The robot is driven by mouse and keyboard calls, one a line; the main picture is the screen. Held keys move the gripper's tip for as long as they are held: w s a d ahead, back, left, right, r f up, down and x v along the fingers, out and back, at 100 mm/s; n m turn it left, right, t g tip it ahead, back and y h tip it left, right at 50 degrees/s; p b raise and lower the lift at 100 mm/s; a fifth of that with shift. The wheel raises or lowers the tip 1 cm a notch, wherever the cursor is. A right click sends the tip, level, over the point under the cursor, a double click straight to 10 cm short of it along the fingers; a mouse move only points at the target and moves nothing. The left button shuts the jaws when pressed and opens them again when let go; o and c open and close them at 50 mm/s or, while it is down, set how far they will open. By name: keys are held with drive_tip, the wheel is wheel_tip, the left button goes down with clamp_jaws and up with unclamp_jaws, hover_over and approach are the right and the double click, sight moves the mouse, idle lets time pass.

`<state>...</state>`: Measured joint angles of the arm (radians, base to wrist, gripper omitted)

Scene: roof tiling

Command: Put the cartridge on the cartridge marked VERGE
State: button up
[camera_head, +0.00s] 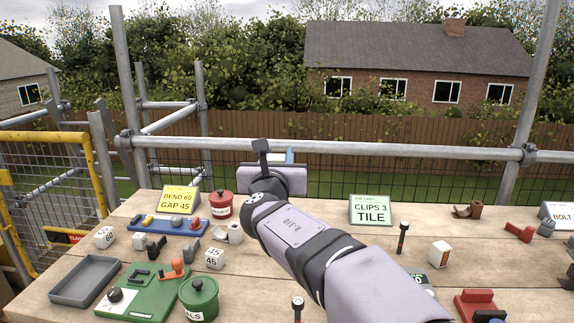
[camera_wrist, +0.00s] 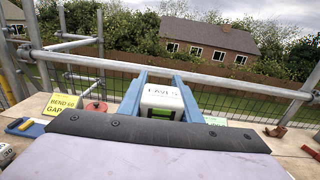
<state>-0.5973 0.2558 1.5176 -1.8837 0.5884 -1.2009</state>
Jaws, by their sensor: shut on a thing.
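My gripper (camera_wrist: 160,78) has its two blue fingers on either side of a white, box-like cartridge (camera_wrist: 162,98) and is shut on it. Its top lettering seems to read EAVES, and a green patch shows on its near face. In the head view my gripper (camera_head: 288,158) is raised above the far edge of the bench; my own wrist hides the cartridge there. I cannot make out a cartridge marked VERGE in either view.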

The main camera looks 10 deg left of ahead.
drive_tip(key=shift+d, duration=0.1)
drive_tip(key=shift+w+d+r, duration=0.1)
drive_tip(key=shift+w+d, duration=0.1)
drive_tip(key=shift+d, duration=0.15)
drive_tip(key=w+d+f+m+g+h+p, duration=0.1)
drive_tip(key=w+d+f+m+h, duration=0.3)
drive_tip(key=d, duration=1.1)
drive_tip(key=w+d+f+m+g+h+p, duration=0.15)
drive_tip(key=d+f+h, duration=0.35)
drive_tip(key=d, duration=1)
drive_tip(key=w+d+f+m+g+h+p, duration=0.25)
drive_tip(key=d+f, duration=0.45)
drive_tip(key=d, duration=0.9)
drive_tip(key=shift+d+r+m+h, duration=0.65)
drive_tip(key=shift+r+h, duration=0.3)
drive_tip(key=shift+r, duration=1.4)
wheel_tip(320, 180, down, 10)
drive_tip(key=shift+f+b, duration=0.2)
drive_tip(key=shift+b, duration=0.1)
